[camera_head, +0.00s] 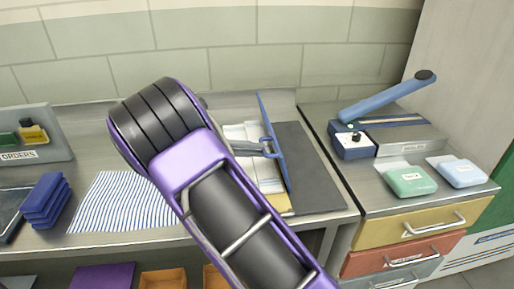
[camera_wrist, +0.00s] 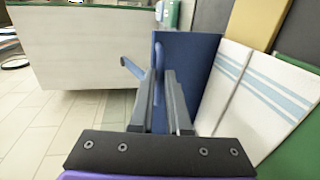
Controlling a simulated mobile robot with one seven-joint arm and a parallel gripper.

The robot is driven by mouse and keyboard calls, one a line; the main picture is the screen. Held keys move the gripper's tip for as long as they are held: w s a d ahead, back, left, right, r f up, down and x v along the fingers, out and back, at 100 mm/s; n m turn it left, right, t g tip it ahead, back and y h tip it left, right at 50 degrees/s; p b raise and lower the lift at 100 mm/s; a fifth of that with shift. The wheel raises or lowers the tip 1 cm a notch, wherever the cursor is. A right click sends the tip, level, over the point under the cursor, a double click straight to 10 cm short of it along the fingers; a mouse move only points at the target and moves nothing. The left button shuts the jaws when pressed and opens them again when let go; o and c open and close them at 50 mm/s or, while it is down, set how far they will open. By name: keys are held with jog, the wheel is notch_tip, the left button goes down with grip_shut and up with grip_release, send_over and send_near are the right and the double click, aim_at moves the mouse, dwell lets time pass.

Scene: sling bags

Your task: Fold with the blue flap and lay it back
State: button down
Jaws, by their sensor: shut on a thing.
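The blue flap (camera_head: 271,135) stands raised nearly upright on its edge on the folding board, between a dark grey panel (camera_head: 308,165) on the right and pale cloth on the left. In the wrist view the blue flap (camera_wrist: 203,60) fills the middle behind the fingers. My gripper (camera_head: 268,149) reaches it from the left and is shut on a blue loop handle on the flap's face. The fingers (camera_wrist: 160,95) close around this handle in the wrist view. White cloth with blue stripes (camera_wrist: 262,90) lies right of the flap there. My arm hides part of the board.
A striped cloth (camera_head: 125,203) lies flat at the left, beside a stack of blue folded items (camera_head: 46,200). An orders box (camera_head: 35,137) stands at the far left. A sealer with a raised blue arm (camera_head: 385,97) and green (camera_head: 410,181) and pale blue (camera_head: 461,172) packets occupy the right counter.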

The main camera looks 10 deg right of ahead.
jog(key=shift+s+a+f, duration=0.1)
jog(key=shift+f, duration=0.5)
jog(key=c, duration=0.9)
grip_release()
jog(key=shift+d, duration=0.2)
jog(key=shift+a+r, duration=0.1)
jog(key=shift+a, duration=0.1)
jog(key=a+r, duration=0.1)
jog(key=a, duration=0.4)
jog(key=a+r, duration=0.1)
jog(key=a, duration=0.5)
jog(key=a+r, duration=0.1)
jog(key=a, duration=0.5)
jog(key=shift+r, duration=0.2)
jog(key=shift+d, duration=0.1)
